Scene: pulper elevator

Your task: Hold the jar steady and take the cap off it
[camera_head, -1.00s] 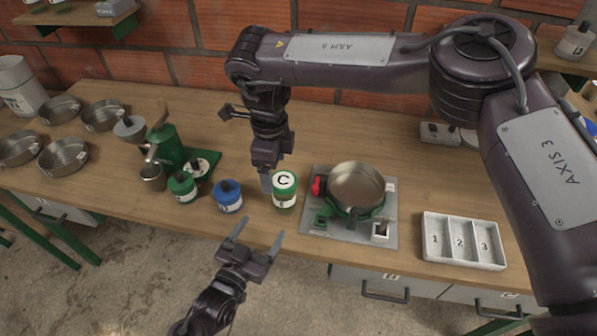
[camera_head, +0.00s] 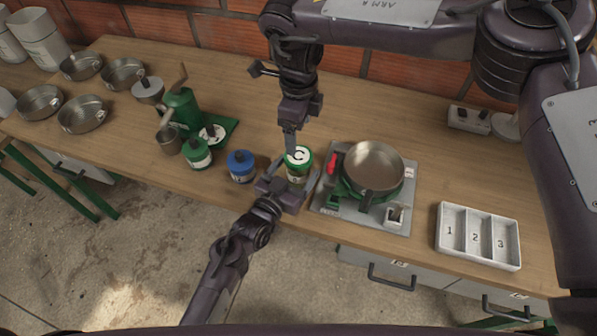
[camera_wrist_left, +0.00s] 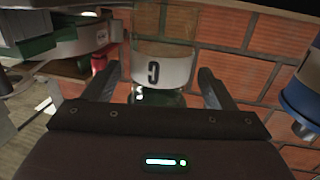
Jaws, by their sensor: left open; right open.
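The jar with the green cap (camera_head: 299,155) marked C stands upright near the front edge of the bench. Its white label and clear lower part show in the left wrist view (camera_wrist_left: 163,66). My left gripper (camera_head: 292,174) is open, with one finger on each side of the jar body; a gap shows beside the jar in the wrist view (camera_wrist_left: 159,76). My right gripper (camera_head: 291,147) is open and points down at the cap's left edge; I cannot tell whether it touches. The left gripper hides the jar's lower part in the head view.
A blue-capped jar (camera_head: 240,164) stands close on the left, then a green-capped jar (camera_head: 197,153) and a green grinder (camera_head: 181,108). Close on the right is a burner plate (camera_head: 330,206) with a pan (camera_head: 373,163). A white numbered tray (camera_head: 478,259) lies further right.

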